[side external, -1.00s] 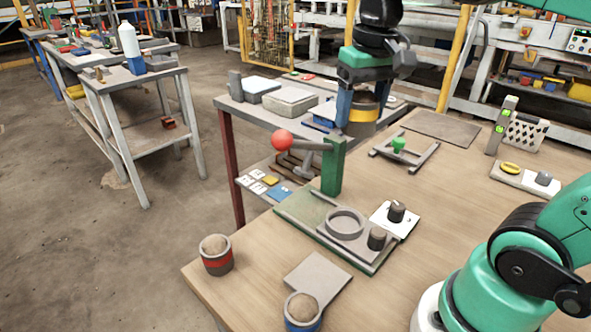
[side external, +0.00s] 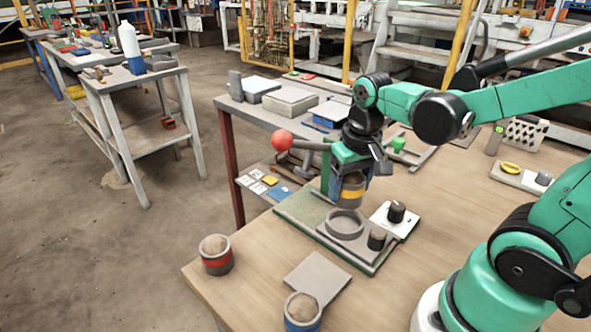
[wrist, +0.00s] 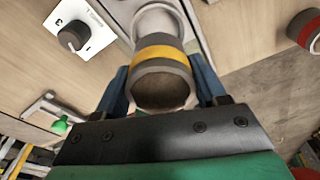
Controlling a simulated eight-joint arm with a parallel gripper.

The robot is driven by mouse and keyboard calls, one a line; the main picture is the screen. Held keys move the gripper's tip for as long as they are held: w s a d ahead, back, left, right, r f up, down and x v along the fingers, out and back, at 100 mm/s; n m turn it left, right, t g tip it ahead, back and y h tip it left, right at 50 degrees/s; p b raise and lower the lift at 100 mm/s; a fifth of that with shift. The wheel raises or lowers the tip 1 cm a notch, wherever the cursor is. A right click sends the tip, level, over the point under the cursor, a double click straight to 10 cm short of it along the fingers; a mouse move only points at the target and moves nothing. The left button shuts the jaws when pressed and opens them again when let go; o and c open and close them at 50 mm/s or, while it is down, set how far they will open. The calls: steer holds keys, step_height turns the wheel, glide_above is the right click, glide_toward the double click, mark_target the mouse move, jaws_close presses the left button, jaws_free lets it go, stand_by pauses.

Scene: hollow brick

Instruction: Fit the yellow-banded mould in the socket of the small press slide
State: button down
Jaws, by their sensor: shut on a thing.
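The yellow-banded mould (side external: 352,194) is a grey cup with a yellow stripe. My gripper (side external: 354,180) is shut on it and holds it over the far part of the small press slide (side external: 309,215). The ring-shaped socket (side external: 345,223) on the slide looks empty, just in front of the mould. In the wrist view the mould (wrist: 163,70) sits between the blue fingers (wrist: 162,88), and its band faces the camera. The mould hides part of the slide there. The gap between the mould's bottom and the slide is hard to judge.
A green post with a lever and red ball (side external: 282,140) stands close beside my gripper. A white plate with a dark knob (side external: 397,211) lies right of the socket. Red-banded (side external: 216,254) and blue-banded (side external: 302,311) moulds stand near the front edge, beside a grey plate (side external: 317,277).

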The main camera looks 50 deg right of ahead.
steer(key=shift+f, duration=1.45)
steer(key=shift+f, duration=1.35)
jaws_free()
steer(key=shift+a, duration=0.1)
steer(key=shift+s+r, duration=0.15)
steer(key=shift+r, duration=1.25)
steer(key=shift+s+r, duration=0.15)
steer(key=shift+r, duration=1.25)
steer(key=w+a+r+n+t, duration=0.2)
steer(key=a+r+n+t, duration=0.2)
steer(key=a+t, duration=0.1)
steer(key=shift+a+t+y, duration=0.15)
steer(key=shift+t+y, duration=0.15)
steer(key=shift+t, duration=0.1)
